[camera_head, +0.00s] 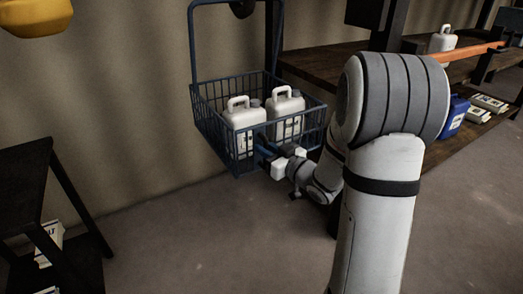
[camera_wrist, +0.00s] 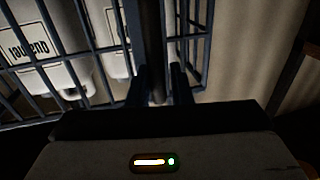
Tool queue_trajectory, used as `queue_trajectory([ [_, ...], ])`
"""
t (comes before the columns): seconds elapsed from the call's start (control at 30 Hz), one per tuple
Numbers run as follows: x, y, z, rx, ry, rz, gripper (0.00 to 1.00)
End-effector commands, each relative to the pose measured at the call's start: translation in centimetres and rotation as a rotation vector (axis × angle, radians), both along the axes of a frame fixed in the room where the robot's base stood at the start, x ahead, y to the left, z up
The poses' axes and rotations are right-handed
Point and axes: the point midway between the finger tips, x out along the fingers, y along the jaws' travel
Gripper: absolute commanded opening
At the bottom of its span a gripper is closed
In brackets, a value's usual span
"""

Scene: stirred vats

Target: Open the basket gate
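The basket (camera_head: 207,118) is a blue wire basket hanging from a tall blue frame, with two white jugs (camera_head: 243,115) (camera_head: 286,104) inside. Its front barred side (camera_head: 240,150) faces me, and I see no clear gap in it. My gripper (camera_head: 265,153) is at this front side, low down. In the wrist view my gripper's two fingers (camera_wrist: 160,85) stand on either side of a dark upright bar (camera_wrist: 152,35). The wrist view does not show whether they press on it. The basket bars (camera_wrist: 88,50) and a labelled jug (camera_wrist: 35,50) are behind.
A dark shelf rack (camera_head: 325,68) stands at the right behind my arm, with a blue container (camera_head: 455,115) and white boxes on it. A dark table (camera_head: 25,165) is at the left. The floor (camera_head: 190,235) below the basket is clear.

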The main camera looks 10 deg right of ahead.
Motion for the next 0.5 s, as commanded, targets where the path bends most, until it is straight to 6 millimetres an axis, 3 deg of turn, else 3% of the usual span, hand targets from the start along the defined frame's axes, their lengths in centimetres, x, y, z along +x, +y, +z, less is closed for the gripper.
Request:
queue_trajectory([
  [0.07,-0.01,-0.03,0.0,0.0,0.0,0.0,0.19],
  [0.3,-0.03,-0.02,-0.02,0.0,0.0,0.0,0.0],
  [0.5,-0.08,0.04,-0.04,0.0,0.001,0.002,0.0],
])
